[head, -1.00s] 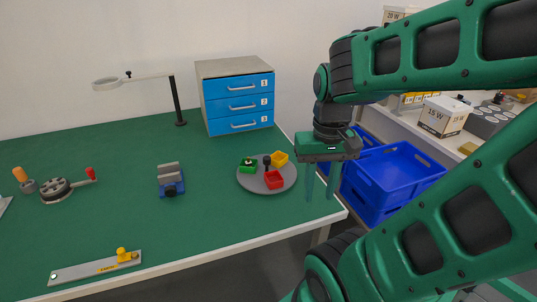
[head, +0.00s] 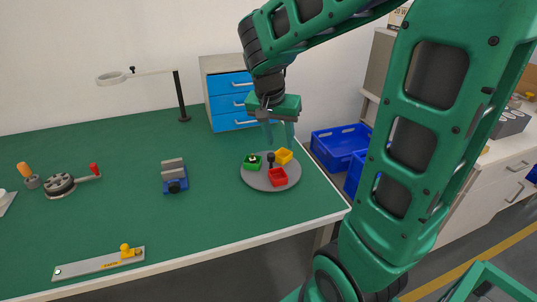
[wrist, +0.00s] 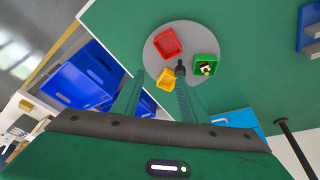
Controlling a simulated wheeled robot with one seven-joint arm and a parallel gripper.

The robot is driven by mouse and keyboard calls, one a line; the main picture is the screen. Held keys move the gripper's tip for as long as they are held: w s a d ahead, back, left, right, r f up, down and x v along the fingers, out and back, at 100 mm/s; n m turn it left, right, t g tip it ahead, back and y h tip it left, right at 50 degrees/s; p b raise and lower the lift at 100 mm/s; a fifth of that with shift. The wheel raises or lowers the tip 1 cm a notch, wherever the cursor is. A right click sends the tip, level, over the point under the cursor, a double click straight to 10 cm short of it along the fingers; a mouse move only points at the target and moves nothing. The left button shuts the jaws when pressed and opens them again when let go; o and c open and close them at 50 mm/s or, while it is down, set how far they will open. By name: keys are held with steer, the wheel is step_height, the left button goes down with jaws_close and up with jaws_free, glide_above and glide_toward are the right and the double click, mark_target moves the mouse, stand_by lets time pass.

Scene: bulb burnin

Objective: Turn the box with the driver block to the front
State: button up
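A round grey turntable (head: 256,182) lies near the right end of the green bench. It carries a green box (head: 252,163) at the left, a yellow box (head: 284,156) at the back right and a red box (head: 277,178) at the front. A dark upright knob (head: 270,159) stands among them. In the wrist view the green box (wrist: 206,66) holds a small dark, white and yellow item; the red box (wrist: 167,43) and yellow box (wrist: 168,80) look empty. My gripper (head: 279,145) is open and empty, above the back of the turntable, with one finger close to the knob in the wrist view.
A blue drawer cabinet (head: 226,83) stands just behind my gripper. A blue-grey vise (head: 174,178), a magnifier lamp (head: 182,100) and a crank wheel (head: 60,186) are further left. Blue crates (head: 338,142) stand beyond the right edge. The bench front is mostly clear.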

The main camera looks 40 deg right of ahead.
steer(key=m, duration=0.1)
glide_toward(270, 155)
steer(key=shift+t+h, duration=0.3)
steer(key=x, duration=0.9)
steer(key=shift+s+a+f, duration=0.15)
steer(key=shift+s, duration=0.1)
jaws_close()
